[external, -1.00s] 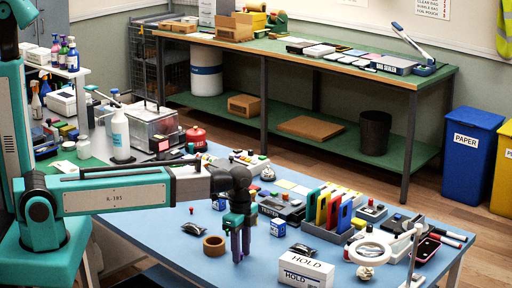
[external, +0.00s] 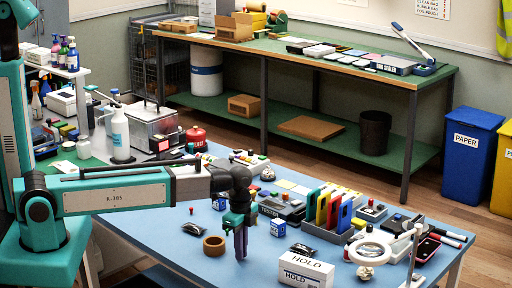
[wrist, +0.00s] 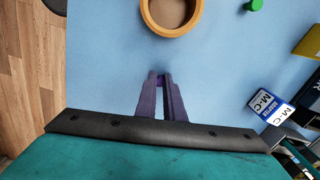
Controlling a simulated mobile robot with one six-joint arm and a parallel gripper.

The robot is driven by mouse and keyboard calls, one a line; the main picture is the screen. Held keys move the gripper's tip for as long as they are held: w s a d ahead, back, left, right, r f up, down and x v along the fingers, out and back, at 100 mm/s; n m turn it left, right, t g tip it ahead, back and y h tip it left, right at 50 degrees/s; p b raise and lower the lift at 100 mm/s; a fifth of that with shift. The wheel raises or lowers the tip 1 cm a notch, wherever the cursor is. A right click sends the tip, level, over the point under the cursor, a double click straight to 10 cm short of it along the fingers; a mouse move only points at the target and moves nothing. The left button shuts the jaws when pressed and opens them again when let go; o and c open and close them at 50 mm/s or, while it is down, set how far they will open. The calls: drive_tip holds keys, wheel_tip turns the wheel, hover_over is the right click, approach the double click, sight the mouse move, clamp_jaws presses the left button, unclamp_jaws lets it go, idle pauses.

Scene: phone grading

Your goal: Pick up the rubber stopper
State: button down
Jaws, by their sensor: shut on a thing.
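My gripper (external: 241,255) points down at the blue table in the external view, just right of a tan ring like a roll of tape. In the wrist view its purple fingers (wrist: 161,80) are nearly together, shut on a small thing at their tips. A sliver of bright purple shows between the fingertips; I take it to be the rubber stopper, but the fingers hide most of it and its shape cannot be told. The tips are at or close to the table top.
The tan ring (external: 214,245) stands close beside the fingers, and ahead of them in the wrist view (wrist: 171,28). A blue and white box (external: 278,228) and the white HOLD box (external: 305,270) are to the right. A small green piece (wrist: 253,5) lies at the wrist view's top edge.

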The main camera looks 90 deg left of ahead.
drive_tip(key=shift+r, duration=0.1)
wheel_tip(320, 180, up, 10)
drive_tip(key=b, duration=0.2)
idle(0.6)
idle(0.6)
drive_tip(key=w+d+r+m, duration=0.1)
drive_tip(key=w+d, duration=0.1)
drive_tip(key=d, duration=0.6)
drive_tip(key=w+d+r+m, duration=0.1)
drive_tip(key=d+r, duration=0.1)
drive_tip(key=d, duration=0.6)
drive_tip(key=shift+w+d+r, duration=0.25)
drive_tip(key=shift+w+d, duration=0.05)
drive_tip(key=shift+w, duration=0.05)
drive_tip(key=shift+w, duration=0.1)
drive_tip(key=p, duration=0.5)
hover_over(311, 261)
drive_tip(key=shift+d+f, duration=0.1)
drive_tip(key=shift+f, duration=0.65)
